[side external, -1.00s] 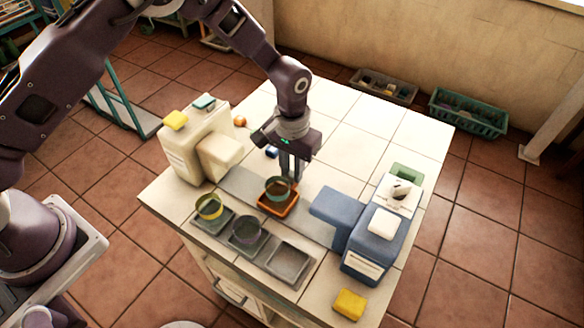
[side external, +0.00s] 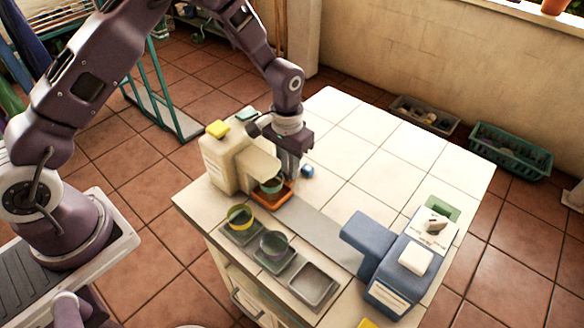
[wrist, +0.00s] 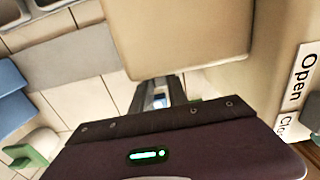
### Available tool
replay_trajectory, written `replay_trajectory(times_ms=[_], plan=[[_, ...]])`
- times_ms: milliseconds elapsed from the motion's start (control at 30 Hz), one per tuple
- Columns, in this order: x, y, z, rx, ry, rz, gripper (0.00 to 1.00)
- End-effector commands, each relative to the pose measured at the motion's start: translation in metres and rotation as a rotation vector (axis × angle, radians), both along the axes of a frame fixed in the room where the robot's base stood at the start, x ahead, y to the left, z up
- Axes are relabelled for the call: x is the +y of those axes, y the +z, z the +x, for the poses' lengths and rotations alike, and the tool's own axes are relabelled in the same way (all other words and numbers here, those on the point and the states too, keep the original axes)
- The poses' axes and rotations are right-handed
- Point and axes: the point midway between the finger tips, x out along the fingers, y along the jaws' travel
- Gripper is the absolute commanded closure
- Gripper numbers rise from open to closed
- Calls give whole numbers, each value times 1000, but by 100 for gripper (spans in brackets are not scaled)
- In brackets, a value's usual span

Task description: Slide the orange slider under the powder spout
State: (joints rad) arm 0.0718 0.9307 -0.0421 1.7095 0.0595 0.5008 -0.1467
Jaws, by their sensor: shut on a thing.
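The orange slider (side external: 284,196) is at the left end of the grey track (side external: 325,231), with a teal cup (side external: 271,184) on it. The slider and cup sit under the front of the cream dispenser's spout (side external: 257,164), which hides part of them. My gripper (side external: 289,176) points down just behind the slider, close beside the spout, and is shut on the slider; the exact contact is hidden. In the wrist view my fingers (wrist: 160,96) are partly covered by the cream spout (wrist: 180,40), and the slider is not clearly visible.
The blue dispenser (side external: 390,258) stands at the track's right end. Grey trays in front hold a yellow cup (side external: 239,216) and a grey cup (side external: 274,244); an empty tray (side external: 314,284) is beside them. The back tiles are clear.

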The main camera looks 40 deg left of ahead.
Motion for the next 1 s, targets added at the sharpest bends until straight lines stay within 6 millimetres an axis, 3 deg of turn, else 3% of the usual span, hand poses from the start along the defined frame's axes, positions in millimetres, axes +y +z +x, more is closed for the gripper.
replay_trajectory(times_ms=[33,67,167,467,800,1000], plan=[[6,0,0,1,3,10,100],[7,0,0,1,4,10,76],[6,0,0,2,4,9,58],[4,2,0,0,3,7,58],[5,63,1,-2,3,8,58],[5,71,0,1,3,8,58]])
